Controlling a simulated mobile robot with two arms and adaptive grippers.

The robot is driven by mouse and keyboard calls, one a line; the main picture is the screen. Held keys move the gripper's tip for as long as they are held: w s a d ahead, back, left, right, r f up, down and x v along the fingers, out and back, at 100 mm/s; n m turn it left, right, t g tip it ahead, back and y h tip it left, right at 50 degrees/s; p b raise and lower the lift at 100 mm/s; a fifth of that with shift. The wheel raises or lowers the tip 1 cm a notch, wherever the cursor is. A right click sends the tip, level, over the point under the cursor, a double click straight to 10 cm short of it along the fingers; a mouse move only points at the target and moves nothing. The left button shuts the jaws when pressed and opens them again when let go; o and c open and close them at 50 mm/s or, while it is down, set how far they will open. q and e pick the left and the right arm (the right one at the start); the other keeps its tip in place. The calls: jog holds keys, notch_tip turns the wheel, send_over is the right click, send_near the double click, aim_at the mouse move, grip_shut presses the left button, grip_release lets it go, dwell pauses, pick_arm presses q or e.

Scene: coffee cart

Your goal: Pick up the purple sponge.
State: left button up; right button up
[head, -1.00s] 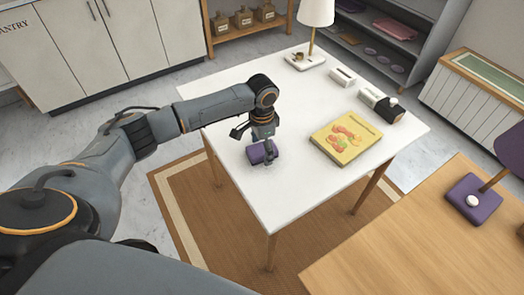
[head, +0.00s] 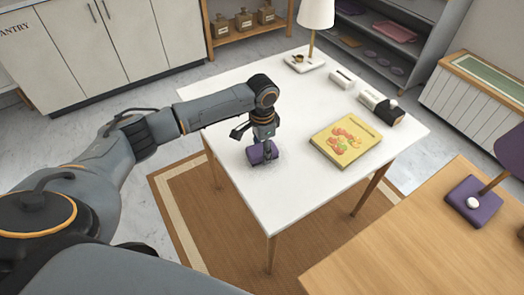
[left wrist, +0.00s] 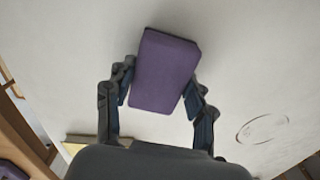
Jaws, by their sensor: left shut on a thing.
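The purple sponge (head: 259,153) is at the front left part of the white table (head: 285,195). My left gripper (head: 266,148) points down at it from above and is shut on it. In the left wrist view the sponge (left wrist: 166,71) sits between the two fingers of the left gripper (left wrist: 158,98), tilted a little in the picture. I cannot tell whether the sponge touches the table or hangs just above it. My right gripper is not in view.
A yellow book (head: 346,139) lies to the right of the sponge. A lamp (head: 316,15), a small white box (head: 342,78) and a black-and-white item (head: 382,106) stand farther back. A wooden table (head: 420,240) is at the right front. The white table's front is clear.

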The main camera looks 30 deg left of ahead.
pick_arm(q)
jog(key=r, duration=0.2)
jog(key=shift+a+r, duration=0.2)
jog(key=shift+r, duration=0.15)
jog(key=s+a+r, duration=0.8)
jog(key=a+r, duration=0.1)
jog(key=a, duration=0.1)
jog(key=shift+s+a+r+b, duration=0.2)
jog(key=shift+s+a+b, duration=0.15)
